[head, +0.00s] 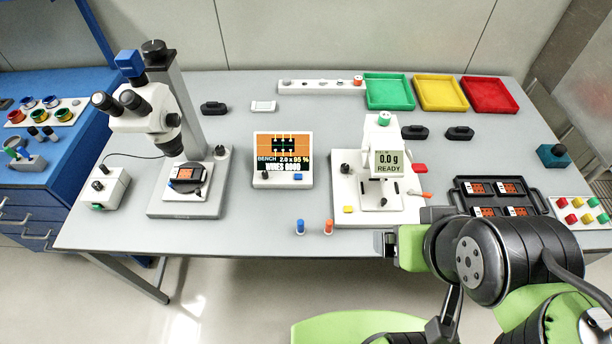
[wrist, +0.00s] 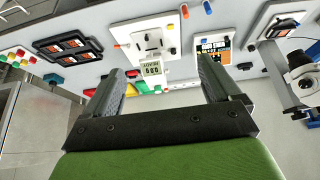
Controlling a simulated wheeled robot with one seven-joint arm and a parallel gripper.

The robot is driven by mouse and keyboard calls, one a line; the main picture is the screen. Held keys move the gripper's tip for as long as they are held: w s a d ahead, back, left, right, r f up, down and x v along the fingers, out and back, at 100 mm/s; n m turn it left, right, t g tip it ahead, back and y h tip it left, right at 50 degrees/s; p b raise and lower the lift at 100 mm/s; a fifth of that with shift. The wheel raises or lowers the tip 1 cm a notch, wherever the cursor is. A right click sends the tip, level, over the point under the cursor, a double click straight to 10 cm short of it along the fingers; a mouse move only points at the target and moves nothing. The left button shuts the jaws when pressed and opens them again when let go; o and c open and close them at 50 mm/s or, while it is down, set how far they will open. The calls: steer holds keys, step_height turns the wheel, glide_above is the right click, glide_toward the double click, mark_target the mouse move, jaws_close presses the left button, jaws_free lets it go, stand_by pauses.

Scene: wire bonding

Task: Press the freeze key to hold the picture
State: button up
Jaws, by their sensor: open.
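The display unit (head: 283,152) stands mid-table, its screen showing a picture with "BENCH" and "WIRES" text. Its front base carries a blue key (head: 298,177) and a dark knob (head: 265,175); no label reading freeze is legible. The unit also shows in the upside-down wrist view (wrist: 213,47), beyond the right-hand finger. My gripper (head: 385,243) is at the table's front edge, right of and nearer than the display. In the wrist view its two fingers (wrist: 164,88) are apart with nothing held between them.
A white bonder (head: 345,200) reading "0.0 g READY" stands between display and gripper side. Blue (head: 300,227) and orange (head: 328,227) pegs stand at the front edge. A microscope (head: 150,120) is left, a black tray (head: 462,208) right.

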steer(key=shift+a, duration=0.3)
steer(key=shift+c, duration=1.1)
steer(key=shift+d, duration=0.4)
steer(key=c, duration=0.7)
steer(key=shift+a, duration=0.2)
steer(key=c, duration=0.7)
steer(key=shift+d, duration=0.1)
jaws_close()
steer(key=shift+w, duration=0.1)
